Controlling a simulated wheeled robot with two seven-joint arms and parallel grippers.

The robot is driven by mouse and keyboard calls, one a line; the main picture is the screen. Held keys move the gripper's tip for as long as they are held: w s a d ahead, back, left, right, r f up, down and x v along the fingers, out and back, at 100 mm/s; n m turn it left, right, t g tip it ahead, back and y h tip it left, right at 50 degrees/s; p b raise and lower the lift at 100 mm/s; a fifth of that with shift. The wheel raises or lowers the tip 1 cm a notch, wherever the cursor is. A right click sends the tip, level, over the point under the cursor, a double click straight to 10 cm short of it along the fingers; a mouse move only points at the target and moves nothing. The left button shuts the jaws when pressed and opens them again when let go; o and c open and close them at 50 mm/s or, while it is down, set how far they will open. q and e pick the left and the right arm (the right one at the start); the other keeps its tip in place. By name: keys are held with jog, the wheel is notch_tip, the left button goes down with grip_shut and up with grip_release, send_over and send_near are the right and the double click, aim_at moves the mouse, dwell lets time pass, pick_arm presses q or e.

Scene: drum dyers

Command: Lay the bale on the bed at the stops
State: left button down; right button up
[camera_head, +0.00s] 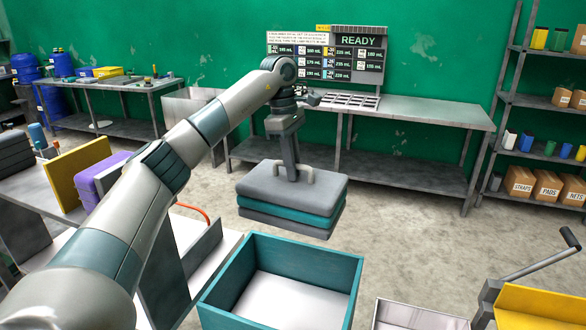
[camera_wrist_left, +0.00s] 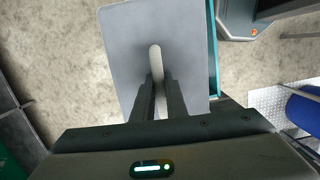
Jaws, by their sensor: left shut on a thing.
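The bale (camera_head: 291,200) is a flat block of grey and teal layers with a pale handle on top. My left gripper (camera_head: 293,176) is shut on that handle and holds the bale up, roughly level, beyond the teal box. In the left wrist view the two fingers (camera_wrist_left: 157,92) close on either side of the handle (camera_wrist_left: 155,55), above the bale's grey top (camera_wrist_left: 186,50). I cannot tell for sure which surface is the bed, and I make out no stops. My right gripper is out of view.
An open teal box (camera_head: 228,275) with a pale floor stands front centre. A pale tray (camera_head: 415,315) and a yellow-topped unit with a crank (camera_head: 540,257) are front right. A grey bench (camera_head: 425,112) runs along the back wall. Yellow and purple blocks (camera_head: 80,172) stand at left.

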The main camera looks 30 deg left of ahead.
pick_arm(q)
jog(key=shift+r+p, duration=0.3)
jog(key=shift+r, duration=0.5)
